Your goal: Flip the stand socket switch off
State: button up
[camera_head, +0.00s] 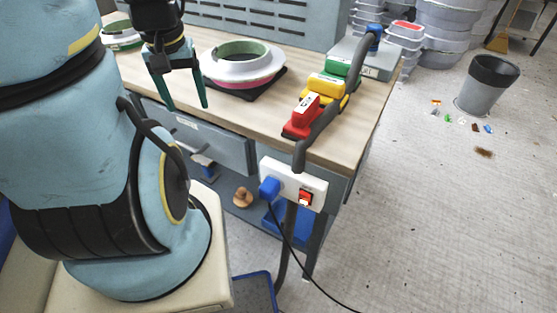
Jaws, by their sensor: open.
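A white stand socket (289,183) is mounted at the near end of the workbench, below the top's edge. Its red rocker switch (305,197) is on the right half of the plate; I cannot tell its position from here. A blue plug (269,188) sits in the left half, with a black cable hanging down to the floor. My gripper (188,105) is open and empty, fingers pointing down, at the bench's front edge. It is up and to the left of the socket, apart from it.
The workbench (333,146) carries a white ring mould (243,62) and red (304,116), yellow (327,87) and green (338,65) blocks beside a grey curved pipe (341,96). A drawer (213,138) is below. A bin (487,84) and small litter lie on the open floor at right.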

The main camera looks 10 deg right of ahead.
aim_at(305, 197)
jog(key=k+j+u, duration=0.25)
jog(key=k+j, duration=0.15)
jog(key=k+j+u, duration=0.25)
jog(key=k+j, duration=0.15)
jog(key=j, duration=0.2)
